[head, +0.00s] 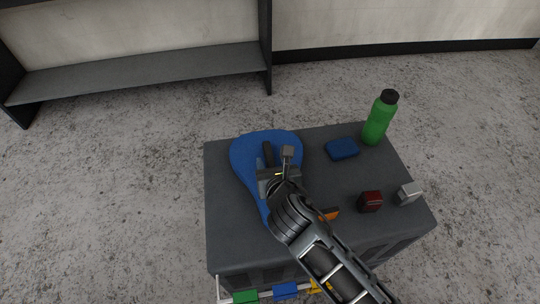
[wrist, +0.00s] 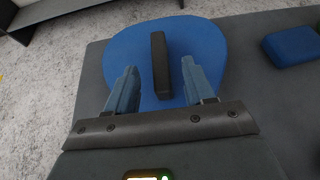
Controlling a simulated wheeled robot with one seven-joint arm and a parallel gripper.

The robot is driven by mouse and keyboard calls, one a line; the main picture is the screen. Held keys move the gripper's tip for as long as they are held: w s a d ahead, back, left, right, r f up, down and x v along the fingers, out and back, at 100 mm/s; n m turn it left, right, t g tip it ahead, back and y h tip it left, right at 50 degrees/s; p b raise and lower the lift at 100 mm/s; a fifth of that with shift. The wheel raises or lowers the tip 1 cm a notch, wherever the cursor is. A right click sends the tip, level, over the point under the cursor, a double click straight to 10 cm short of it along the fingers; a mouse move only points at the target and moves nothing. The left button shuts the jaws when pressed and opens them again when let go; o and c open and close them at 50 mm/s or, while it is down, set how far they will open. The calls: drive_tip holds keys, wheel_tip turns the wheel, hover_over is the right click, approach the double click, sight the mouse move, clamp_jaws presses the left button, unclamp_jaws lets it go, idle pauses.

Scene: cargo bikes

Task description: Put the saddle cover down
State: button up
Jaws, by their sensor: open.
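The blue saddle cover (head: 251,152) lies on the grey box top (head: 228,230), toward its left side. It also shows in the wrist view (wrist: 207,43), with a dark upright strip (wrist: 160,65) on its middle. My gripper (head: 277,154) is over the cover. In the wrist view the two fingers of my gripper (wrist: 158,80) are apart, one on each side of the dark strip and not pressed on it. I cannot tell whether the fingertips touch the cover. My arm hides the cover's narrow front end in part.
A green bottle (head: 377,120) stands at the back right of the box. A small blue case (head: 342,149), a dark red block (head: 370,202), a grey block (head: 408,193) and a partly hidden orange item (head: 331,214) lie to the right. A grey bench (head: 150,70) stands behind.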

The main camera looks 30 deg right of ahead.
drive_tip(key=v, duration=0.7)
drive_tip(key=shift+s+a+r+p, duration=0.1)
drive_tip(key=shift+s+p, duration=0.15)
drive_tip(key=shift+p, duration=0.05)
drive_tip(key=s+m+y, duration=0.4)
drive_tip(key=s+m, duration=1)
drive_tip(key=s, duration=0.4)
drive_tip(key=s+d+r+m+t, duration=0.3)
drive_tip(key=s+r+m, duration=0.9)
drive_tip(key=m, duration=0.6)
wheel_tip(320, 180, up, 2)
drive_tip(key=shift+s, duration=0.35)
